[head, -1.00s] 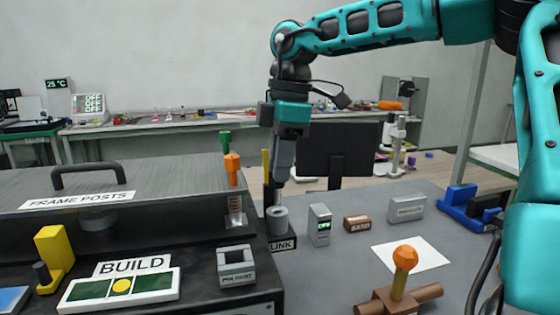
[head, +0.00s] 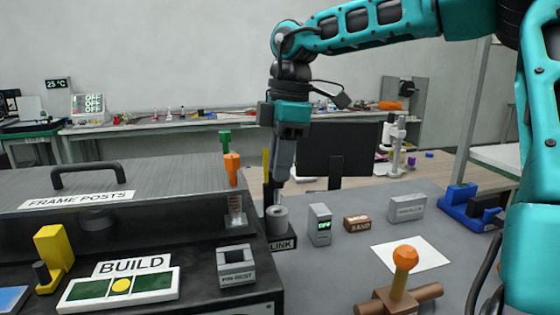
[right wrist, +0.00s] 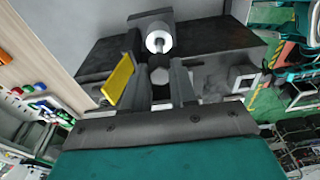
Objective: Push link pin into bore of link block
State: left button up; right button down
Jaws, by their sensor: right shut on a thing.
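My right gripper (head: 276,190) points down just behind the link block, in the head view. The link block is a short grey cylinder (head: 277,219) on a dark base labelled LINK (head: 282,244). In the right wrist view the two fingers (right wrist: 161,88) are shut on a small dark grey piece (right wrist: 158,76), apparently the link pin. A pale round part (right wrist: 159,38) lies just beyond the fingertips. The pin is hidden in the head view, and I cannot tell whether its tip is in the bore. My left gripper is not in view.
A grey PIN REST block (head: 236,268) with an empty-looking opening stands at front left. A yellow upright piece (right wrist: 119,80) is close beside the fingers. A grey OFF box (head: 320,225) and a brown SAND block (head: 357,223) stand to the right. An orange-knobbed lever (head: 405,257) stands front right.

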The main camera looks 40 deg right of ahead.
aim_at(280, 186)
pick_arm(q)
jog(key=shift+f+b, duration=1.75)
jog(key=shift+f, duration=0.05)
pick_arm(e)
jog(key=shift+f, duration=2.35)
jog(key=c, duration=0.8)
grip_release()
jog(key=shift+r, duration=0.65)
pick_arm(q)
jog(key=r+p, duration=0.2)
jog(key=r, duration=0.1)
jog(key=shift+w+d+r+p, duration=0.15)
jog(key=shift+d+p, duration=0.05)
jog(key=shift+p, duration=0.15)
pick_arm(e)
jog(key=r, duration=0.4)
jog(key=d+r, duration=0.1)
jog(key=r, duration=0.2)
jog(key=s+r, duration=0.1)
jog(key=r, duration=0.3)
jog(key=shift+d+r, duration=0.2)
jog(key=shift+r, duration=0.1)
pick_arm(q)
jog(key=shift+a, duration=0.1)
pick_arm(e)
jog(key=shift+f, duration=0.1)
